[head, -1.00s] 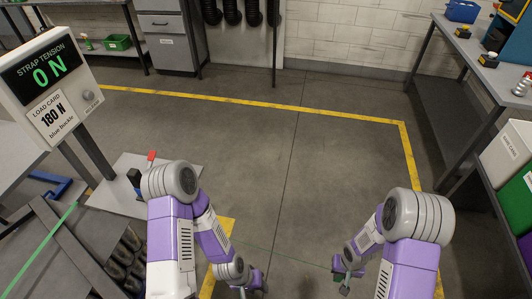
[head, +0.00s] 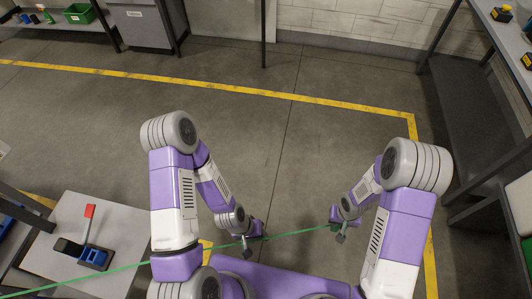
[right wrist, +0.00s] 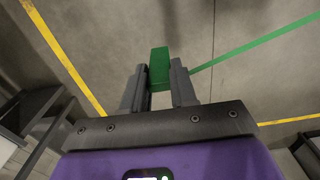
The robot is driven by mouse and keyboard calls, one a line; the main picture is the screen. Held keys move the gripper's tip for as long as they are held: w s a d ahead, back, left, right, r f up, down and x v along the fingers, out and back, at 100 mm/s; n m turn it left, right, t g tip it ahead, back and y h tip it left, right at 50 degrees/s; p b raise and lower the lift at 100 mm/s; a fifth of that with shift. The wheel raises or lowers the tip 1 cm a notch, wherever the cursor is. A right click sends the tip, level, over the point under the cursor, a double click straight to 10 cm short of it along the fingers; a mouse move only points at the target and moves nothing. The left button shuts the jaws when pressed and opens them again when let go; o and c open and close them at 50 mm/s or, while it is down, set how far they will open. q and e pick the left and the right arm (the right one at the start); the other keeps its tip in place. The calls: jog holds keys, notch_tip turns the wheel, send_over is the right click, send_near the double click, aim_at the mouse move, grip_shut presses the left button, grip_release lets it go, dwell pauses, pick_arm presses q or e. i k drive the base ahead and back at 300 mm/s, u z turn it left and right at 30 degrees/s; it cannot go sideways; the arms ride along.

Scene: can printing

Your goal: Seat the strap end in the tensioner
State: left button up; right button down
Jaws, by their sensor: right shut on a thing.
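The tensioner (head: 96,257), blue with a black part and an upright red lever, stands on a light grey plate at lower left in the head view. The green strap (head: 140,265) runs from the lower left edge past my left gripper (head: 254,238) to my right gripper (head: 338,227). In the right wrist view my right gripper (right wrist: 159,85) is shut on the green strap end (right wrist: 159,66), a small block between its fingers. The strap (right wrist: 240,49) leads off to the upper right there. My left gripper is small in view; its finger opening cannot be made out.
The grey plate (head: 65,215) fills the lower left, left of my left arm. Yellow floor lines (head: 200,79) bound open grey floor ahead. A workbench (head: 490,60) stands at right, and a grey cabinet (head: 142,25) and shelf with a green bin (head: 80,13) at back left.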

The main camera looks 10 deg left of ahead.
aim_at(94, 257)
jog(key=i, duration=0.35)
jog(key=u, duration=3.55)
jog(key=i, duration=0.5)
